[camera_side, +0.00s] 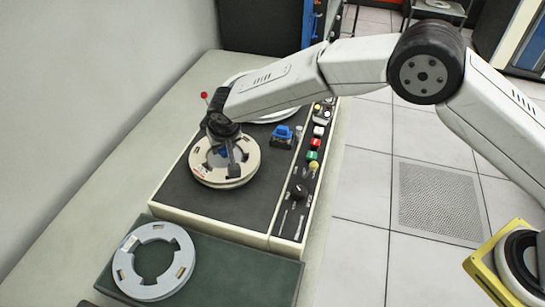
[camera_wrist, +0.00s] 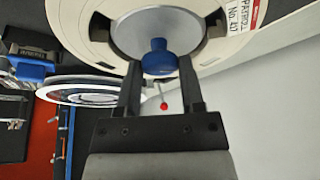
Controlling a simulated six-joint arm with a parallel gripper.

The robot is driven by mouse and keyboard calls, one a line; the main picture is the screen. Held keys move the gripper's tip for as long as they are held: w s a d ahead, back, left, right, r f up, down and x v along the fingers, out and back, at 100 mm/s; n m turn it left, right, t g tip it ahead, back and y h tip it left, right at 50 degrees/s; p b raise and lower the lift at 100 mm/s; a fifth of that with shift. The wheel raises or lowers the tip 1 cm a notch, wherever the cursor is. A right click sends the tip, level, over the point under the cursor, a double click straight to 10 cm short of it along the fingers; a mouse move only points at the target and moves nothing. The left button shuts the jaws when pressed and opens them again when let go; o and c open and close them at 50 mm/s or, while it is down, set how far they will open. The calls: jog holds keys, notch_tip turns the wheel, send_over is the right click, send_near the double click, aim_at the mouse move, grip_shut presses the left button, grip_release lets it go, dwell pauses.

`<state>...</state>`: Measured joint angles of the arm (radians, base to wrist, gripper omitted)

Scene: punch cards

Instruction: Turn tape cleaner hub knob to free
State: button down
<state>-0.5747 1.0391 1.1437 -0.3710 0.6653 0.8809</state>
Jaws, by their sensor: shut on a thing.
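The tape cleaner (camera_side: 262,190) is a low cream box with a dark top. A cream tape reel (camera_side: 212,175) sits on its near hub. In the wrist view the reel (camera_wrist: 90,22) fills the top, around a grey hub disc (camera_wrist: 190,30) with a blue hub knob (camera_wrist: 158,58) at its middle. My gripper (camera_side: 230,161) points down at the reel's centre. In the wrist view my gripper (camera_wrist: 160,72) has one finger on each side of the blue knob and is shut on it. The side view mostly hides the knob behind the fingers.
A grey empty-centred reel (camera_side: 125,262) lies on a green mat (camera_side: 230,270) in front. A second reel (camera_side: 283,113) is partly behind my arm. A blue block (camera_side: 283,136), a red-tipped lever (camera_side: 204,96) and a control strip with coloured buttons (camera_side: 316,142) stand on the machine.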

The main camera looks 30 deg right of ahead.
jog(key=shift+d+n+y, duration=0.1)
jog(key=shift+n+y, duration=0.2)
jog(key=shift+n, duration=0.4)
jog(key=shift+d+n+g+y, duration=0.15)
jog(key=shift+n+y, duration=0.35)
jog(key=shift+n, duration=0.9)
jog(key=shift+n+g+y, duration=0.25)
jog(key=shift+n+y, duration=0.25)
jog(key=shift+n, duration=0.9)
jog(key=shift+w+n+g+y, duration=0.1)
jog(key=shift+n+g+y, duration=0.4)
jog(key=shift+n, duration=1.2)
jog(key=shift+w+d+n+g+y, duration=0.1)
jog(key=shift+n+g+y, duration=0.3)
jog(key=shift+n, duration=1.4)
jog(key=shift+f, duration=0.1)
jog(key=shift+c, duration=1)
grip_release()
jog(key=v, duration=0.8)
